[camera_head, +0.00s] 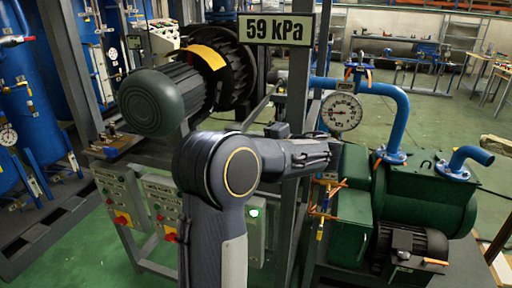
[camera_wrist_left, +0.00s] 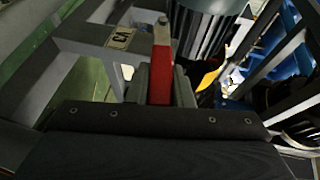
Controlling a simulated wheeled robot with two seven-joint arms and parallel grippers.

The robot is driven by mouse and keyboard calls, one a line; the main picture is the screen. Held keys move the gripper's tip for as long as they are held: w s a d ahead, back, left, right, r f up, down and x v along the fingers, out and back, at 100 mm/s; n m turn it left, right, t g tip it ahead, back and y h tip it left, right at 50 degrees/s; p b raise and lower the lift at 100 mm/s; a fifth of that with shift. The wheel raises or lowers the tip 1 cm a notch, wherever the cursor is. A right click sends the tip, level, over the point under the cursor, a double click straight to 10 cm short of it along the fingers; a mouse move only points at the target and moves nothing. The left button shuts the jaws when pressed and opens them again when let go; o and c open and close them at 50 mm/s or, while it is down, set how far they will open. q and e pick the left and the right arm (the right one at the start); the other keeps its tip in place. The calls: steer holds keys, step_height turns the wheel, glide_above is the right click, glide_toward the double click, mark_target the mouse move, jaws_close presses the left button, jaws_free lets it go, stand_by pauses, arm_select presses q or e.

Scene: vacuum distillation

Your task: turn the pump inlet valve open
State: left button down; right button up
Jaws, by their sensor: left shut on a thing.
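My left arm rises from the bottom middle of the head view and reaches right. Its gripper (camera_head: 332,154) is beside the grey frame post, left of the green pump (camera_head: 428,200); the fingertips are hard to make out there. In the left wrist view the gripper (camera_wrist_left: 160,88) is shut on a red valve handle (camera_wrist_left: 161,72), which stands between the two fingers. The valve's body is hidden in the head view. A small tag (camera_wrist_left: 121,38), seemingly marked V3, is on the grey frame near the handle. My right gripper is not in view.
A sign (camera_head: 277,28) reads 59 kPa. A dial gauge (camera_head: 342,111) hangs by the blue pipe (camera_head: 398,110) leading to the pump. A large dark motor (camera_head: 160,98) is at left, with switch boxes (camera_head: 120,200) below. The grey frame post stands close to my gripper.

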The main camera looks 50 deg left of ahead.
arm_select(q)
steer(key=shift+w+d+f+m+y+b, duration=0.1)
steer(key=shift+f+m+y+b, duration=0.2)
steer(key=shift+f+y+b, duration=0.3)
steer(key=shift+r, duration=0.1)
steer(key=c, duration=1.3)
jaws_free()
steer(key=d, duration=0.5)
steer(key=w+d+b, duration=0.1)
steer(key=d, duration=0.1)
steer(key=shift+w+d+r, duration=0.1)
steer(key=shift+d+r, duration=0.15)
steer(key=shift+d, duration=0.1)
steer(key=shift+d+f, duration=0.1)
